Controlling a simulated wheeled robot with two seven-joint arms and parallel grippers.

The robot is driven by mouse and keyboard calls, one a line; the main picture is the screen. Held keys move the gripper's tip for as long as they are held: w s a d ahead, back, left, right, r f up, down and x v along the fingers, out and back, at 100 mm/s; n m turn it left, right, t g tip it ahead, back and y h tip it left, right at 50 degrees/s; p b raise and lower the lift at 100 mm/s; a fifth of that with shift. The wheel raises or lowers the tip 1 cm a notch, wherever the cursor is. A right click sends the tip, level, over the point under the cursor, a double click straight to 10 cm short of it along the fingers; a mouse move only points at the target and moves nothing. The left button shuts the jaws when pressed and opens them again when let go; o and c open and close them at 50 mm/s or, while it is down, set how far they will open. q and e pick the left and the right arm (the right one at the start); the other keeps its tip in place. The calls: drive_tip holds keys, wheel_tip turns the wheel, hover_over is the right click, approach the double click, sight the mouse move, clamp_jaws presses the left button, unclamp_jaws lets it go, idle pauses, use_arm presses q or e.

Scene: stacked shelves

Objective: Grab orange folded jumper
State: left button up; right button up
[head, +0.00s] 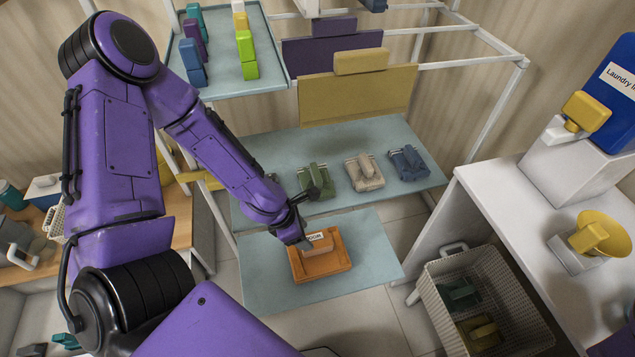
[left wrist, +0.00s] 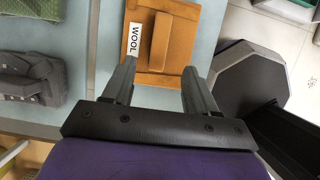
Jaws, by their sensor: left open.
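The orange folded jumper (head: 322,262) lies on the low pale blue shelf (head: 268,285) in the head view. It has a block-shaped handle on top and a white label. In the left wrist view the jumper (left wrist: 183,50) shows its "WOOL" label and raised handle (left wrist: 161,40). My left gripper (head: 303,220) is at the jumper's left rear side in the head view. In the left wrist view my left gripper (left wrist: 159,68) is open, its fingers pointing toward the jumper with the handle lined up between them. Nothing is held. My right gripper is not in view.
Folded green (head: 316,181), beige (head: 364,173) and grey-blue (head: 408,163) items sit on the shelf behind. A woven basket (head: 432,300) with clothes stands at right, below a white table (head: 500,215). A frame post (head: 215,222) stands left of the shelf.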

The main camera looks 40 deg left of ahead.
sight(317, 244)
use_arm(q)
drive_tip(key=b+x, duration=0.1)
drive_tip(key=x, duration=0.4)
drive_tip(key=b+x, duration=0.2)
drive_tip(key=x, duration=0.3)
drive_tip(key=shift+w+d, duration=0.1)
drive_tip(key=shift+w, duration=0.15)
drive_tip(key=shift+r, duration=0.15)
clamp_jaws()
